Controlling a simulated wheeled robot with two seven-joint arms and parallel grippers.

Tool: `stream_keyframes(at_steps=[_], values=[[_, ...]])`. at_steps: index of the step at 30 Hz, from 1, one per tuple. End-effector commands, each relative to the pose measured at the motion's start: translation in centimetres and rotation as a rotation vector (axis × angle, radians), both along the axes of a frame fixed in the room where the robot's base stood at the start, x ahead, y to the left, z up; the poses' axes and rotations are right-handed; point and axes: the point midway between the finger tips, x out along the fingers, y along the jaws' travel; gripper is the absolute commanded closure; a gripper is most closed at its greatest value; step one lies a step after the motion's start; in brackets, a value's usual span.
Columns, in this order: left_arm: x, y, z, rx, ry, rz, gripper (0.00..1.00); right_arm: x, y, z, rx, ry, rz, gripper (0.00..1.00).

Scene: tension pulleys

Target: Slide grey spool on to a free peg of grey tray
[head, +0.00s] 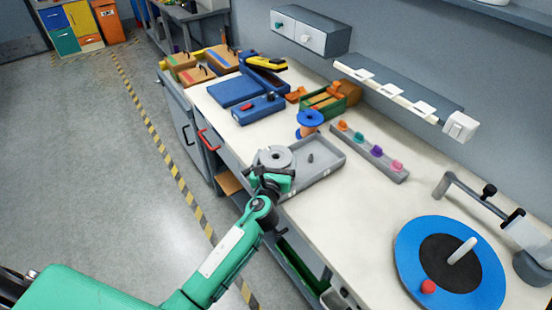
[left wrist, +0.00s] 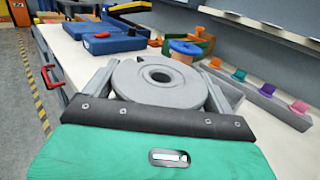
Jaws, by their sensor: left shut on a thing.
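My left gripper (head: 272,176) is shut on the grey spool (head: 275,153), a round flanged disc with a centre hole. In the left wrist view the spool (left wrist: 135,82) lies flat-side up between the two fingers of the gripper (left wrist: 158,92). The grey tray (head: 331,165) lies on the bench, and the spool is at its left part; I cannot tell its height above the tray. One bare short peg (head: 310,157) shows in the tray to the right of the spool. Any peg under the spool is hidden. My right gripper is not in view.
A blue-and-orange spool (head: 309,118) stands behind the tray. A grey strip with several coloured knobs (head: 368,151) lies to its right. A blue turntable (head: 408,250) fills the right end. Blue boxes (head: 258,108) stand at the back left. The bench between tray and turntable is clear.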

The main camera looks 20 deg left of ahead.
Motion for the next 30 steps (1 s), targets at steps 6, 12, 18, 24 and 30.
stream_keyframes(at_steps=[6, 12, 18, 24, 30], values=[[0.1, 0.0, -0.6, 0.000, -0.003, -0.001, 0.58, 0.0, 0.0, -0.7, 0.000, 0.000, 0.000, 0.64], [0.1, 0.0, -1.3, 0.000, -0.003, -0.001, 0.58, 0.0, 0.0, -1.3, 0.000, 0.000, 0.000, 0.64], [0.1, -0.1, -1.9, -0.001, -0.003, -0.001, 0.58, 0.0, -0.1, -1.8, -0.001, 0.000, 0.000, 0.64], [0.1, -0.1, -2.5, -0.001, -0.003, -0.001, 0.58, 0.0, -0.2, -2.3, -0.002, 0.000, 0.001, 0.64], [0.1, -0.1, -2.6, 0.000, -0.001, 0.000, 0.58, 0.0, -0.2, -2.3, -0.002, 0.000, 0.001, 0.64]])
